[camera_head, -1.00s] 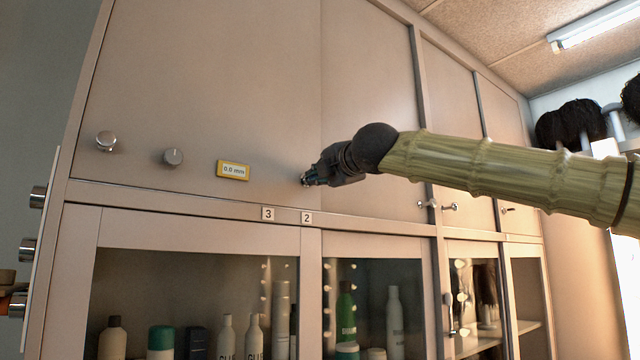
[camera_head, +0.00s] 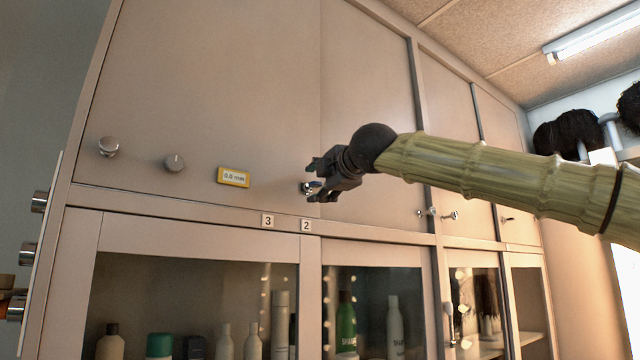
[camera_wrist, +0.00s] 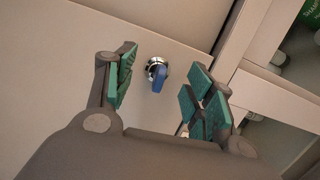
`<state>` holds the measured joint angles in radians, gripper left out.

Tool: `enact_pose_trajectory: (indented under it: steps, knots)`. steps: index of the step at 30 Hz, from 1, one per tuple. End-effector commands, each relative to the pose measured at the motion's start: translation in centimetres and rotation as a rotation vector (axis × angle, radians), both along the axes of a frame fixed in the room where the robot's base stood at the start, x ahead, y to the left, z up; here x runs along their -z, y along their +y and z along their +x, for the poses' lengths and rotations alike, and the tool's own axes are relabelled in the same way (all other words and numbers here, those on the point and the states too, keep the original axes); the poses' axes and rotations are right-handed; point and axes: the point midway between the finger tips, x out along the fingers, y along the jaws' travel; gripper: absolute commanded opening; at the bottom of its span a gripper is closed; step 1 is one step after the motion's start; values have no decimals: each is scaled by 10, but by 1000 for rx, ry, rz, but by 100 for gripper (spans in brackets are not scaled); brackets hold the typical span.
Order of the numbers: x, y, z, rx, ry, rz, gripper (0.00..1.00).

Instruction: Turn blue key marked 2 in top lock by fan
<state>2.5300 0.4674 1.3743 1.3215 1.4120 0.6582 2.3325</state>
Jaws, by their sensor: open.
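A blue key (camera_wrist: 159,80) sits in a round chrome lock (camera_wrist: 155,64) on the upper cabinet door, seen in the wrist view. No number on the key is readable. In the head view the lock (camera_head: 306,188) shows as a small shiny spot at the lower edge of the upper door, partly covered by my gripper. My gripper (camera_head: 313,180) is open in front of the lock, one finger above and one below. In the wrist view my gripper (camera_wrist: 162,72) has its green-padded fingers spread on either side of the key, apart from it. No fan is in view.
Small plates marked 3 (camera_head: 268,221) and 2 (camera_head: 306,226) are on the rail below. A yellow-framed display (camera_head: 233,177), a knob (camera_head: 174,163) and a chrome lock (camera_head: 109,147) are to the left. Other keys (camera_head: 450,216) stick out at right. Bottles stand behind glass below.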

Motion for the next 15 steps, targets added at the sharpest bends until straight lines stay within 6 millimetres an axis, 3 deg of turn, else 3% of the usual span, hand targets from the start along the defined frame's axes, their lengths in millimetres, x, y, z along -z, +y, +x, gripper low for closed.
enact_pose_trajectory:
  steps: [15]
  knots:
    - [1, -4, -8, 0, -1, 0, 54]
